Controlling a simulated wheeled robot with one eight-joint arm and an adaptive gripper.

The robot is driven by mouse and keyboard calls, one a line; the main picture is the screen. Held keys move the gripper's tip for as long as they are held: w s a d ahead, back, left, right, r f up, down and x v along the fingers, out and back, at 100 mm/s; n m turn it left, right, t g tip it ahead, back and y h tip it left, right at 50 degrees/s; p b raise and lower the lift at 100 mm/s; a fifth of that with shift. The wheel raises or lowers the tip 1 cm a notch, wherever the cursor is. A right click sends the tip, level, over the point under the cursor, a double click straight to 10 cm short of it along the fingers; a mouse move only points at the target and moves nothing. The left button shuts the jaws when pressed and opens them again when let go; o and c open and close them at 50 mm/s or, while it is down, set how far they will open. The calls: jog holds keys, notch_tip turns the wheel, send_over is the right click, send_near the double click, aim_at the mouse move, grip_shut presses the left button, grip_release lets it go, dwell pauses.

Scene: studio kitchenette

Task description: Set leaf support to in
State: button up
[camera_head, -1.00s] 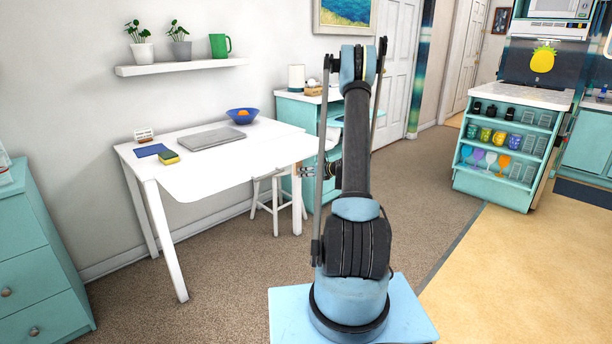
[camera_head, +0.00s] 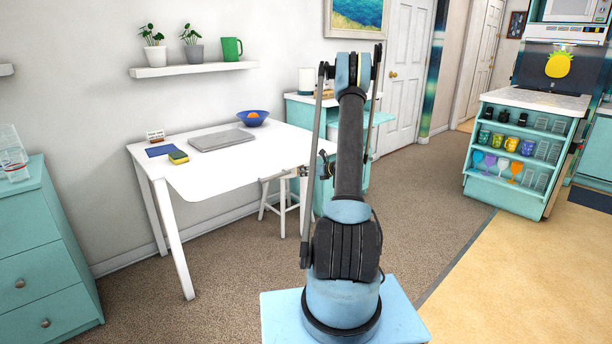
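The white table (camera_head: 225,183) stands against the left wall with its front leaf raised level. A white leg-like support (camera_head: 304,205) stands upright under the table's right end; I cannot tell for sure if this is the leaf support. My gripper (camera_head: 309,172) is low beside the right edge of the table, close to the top of that support. It is small and partly hidden behind my arm, so its fingers and any contact are unclear.
On the table are a closed laptop (camera_head: 221,139), a blue bowl (camera_head: 253,118), a blue notebook (camera_head: 160,150) and a yellow sponge-like item (camera_head: 178,158). A white stool (camera_head: 281,195) is tucked beneath. A teal dresser (camera_head: 42,265) stands left. Carpet in front is clear.

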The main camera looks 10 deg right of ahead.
jog(key=v, duration=1.2)
dwell(0.4)
